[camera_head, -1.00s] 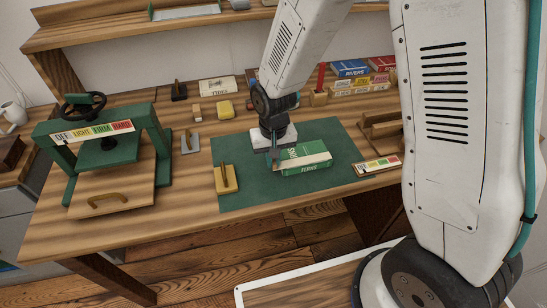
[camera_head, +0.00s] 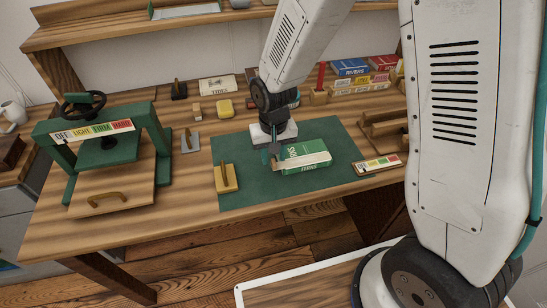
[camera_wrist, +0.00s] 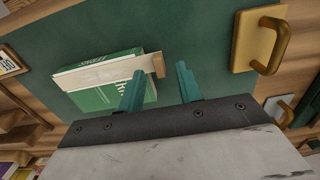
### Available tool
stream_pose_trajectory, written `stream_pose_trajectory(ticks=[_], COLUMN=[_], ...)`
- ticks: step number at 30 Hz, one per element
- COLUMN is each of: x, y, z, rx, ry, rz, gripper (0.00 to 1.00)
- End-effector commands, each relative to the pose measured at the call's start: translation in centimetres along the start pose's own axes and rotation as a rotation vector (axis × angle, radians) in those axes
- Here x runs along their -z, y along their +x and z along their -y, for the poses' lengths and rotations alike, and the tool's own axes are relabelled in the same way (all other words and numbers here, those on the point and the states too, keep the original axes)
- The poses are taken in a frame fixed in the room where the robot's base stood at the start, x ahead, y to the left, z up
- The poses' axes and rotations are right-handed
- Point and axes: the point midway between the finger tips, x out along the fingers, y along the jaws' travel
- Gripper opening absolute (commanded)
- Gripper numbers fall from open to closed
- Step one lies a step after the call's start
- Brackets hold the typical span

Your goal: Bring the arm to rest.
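My gripper (camera_head: 270,157) hangs over the green mat, just left of a green book labelled FERNS (camera_head: 318,167). Its two teal fingers are apart and empty in the wrist view (camera_wrist: 159,70). The book lies flat on the mat, with a pale wooden strip (camera_head: 307,161) along it. The wrist view shows the book (camera_wrist: 95,97) and the strip (camera_wrist: 105,72), whose small brown end block lies in line with the gap between the fingers. The left finger overlaps the book in that view; I cannot tell whether they touch.
The green mat (camera_head: 245,195) lies on a wooden workbench. A yellow handled block (camera_head: 226,180) sits at its left, and a grey one (camera_head: 190,142) beyond. A green press (camera_head: 108,150) stands far left. Coloured boxes (camera_head: 352,68) and a wooden rack (camera_head: 385,130) are right.

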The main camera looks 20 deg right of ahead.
Motion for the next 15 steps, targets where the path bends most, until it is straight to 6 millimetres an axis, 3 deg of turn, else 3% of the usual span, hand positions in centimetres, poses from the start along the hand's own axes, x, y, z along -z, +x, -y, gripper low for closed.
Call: stream_pose_trajectory(ticks=[3,9,15], x=[0.1,0.1,0.0], y=[-2.3,-5.2,-6.1], z=[0.0,0.0,0.0], rx=[0.002,0.001,0.0], ry=[0.0,0.0,0.0], rz=[-0.005,-0.004,-0.001], gripper=[0.35,0.35,0.35])
